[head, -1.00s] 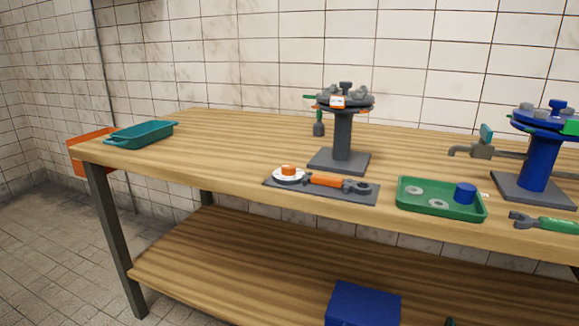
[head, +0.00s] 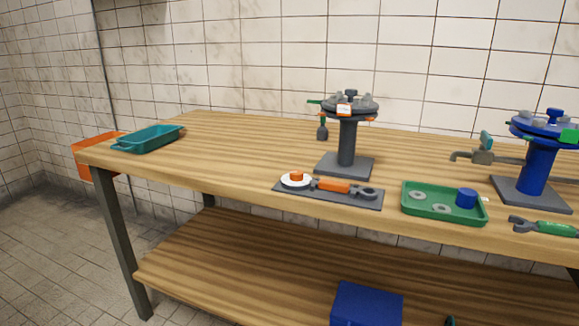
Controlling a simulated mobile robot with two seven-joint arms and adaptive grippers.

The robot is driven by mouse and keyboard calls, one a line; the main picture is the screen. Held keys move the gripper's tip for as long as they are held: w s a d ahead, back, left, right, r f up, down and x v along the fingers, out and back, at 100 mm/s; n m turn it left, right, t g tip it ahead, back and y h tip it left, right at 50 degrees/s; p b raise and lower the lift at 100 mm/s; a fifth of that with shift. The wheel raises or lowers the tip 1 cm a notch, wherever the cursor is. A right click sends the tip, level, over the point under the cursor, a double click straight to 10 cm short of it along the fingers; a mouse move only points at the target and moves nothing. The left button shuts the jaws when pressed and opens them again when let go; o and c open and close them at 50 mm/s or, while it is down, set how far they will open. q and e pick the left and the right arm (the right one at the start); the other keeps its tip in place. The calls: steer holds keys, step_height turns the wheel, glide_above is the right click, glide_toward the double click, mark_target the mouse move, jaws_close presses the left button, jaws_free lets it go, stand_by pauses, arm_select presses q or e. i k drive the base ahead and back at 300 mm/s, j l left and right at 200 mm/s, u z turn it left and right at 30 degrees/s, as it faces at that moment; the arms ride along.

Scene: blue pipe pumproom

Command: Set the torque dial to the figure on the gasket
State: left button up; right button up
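A torque dial, a white disc with an orange knob (head: 296,178), lies at the left end of a dark grey mat (head: 330,197) near the bench's front edge. A wrench with an orange handle (head: 338,187) lies beside it on the same mat. Dial markings are too small to read. Grey ring-shaped pieces, possibly gaskets, lie in the green tray (head: 484,218); one ring (head: 440,208) is nearer its middle. No figure is legible on them. Neither of my grippers is in view.
A grey flanged pedestal (head: 346,140) with a small white tag stands behind the mat. A blue flanged pedestal (head: 538,170) and green-handled wrench (head: 550,228) are at right. The bench's left-middle is clear.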

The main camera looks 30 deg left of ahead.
mark_target(296, 175)
steer(key=k+j+z, duration=0.15)
steer(key=k+j, duration=0.55)
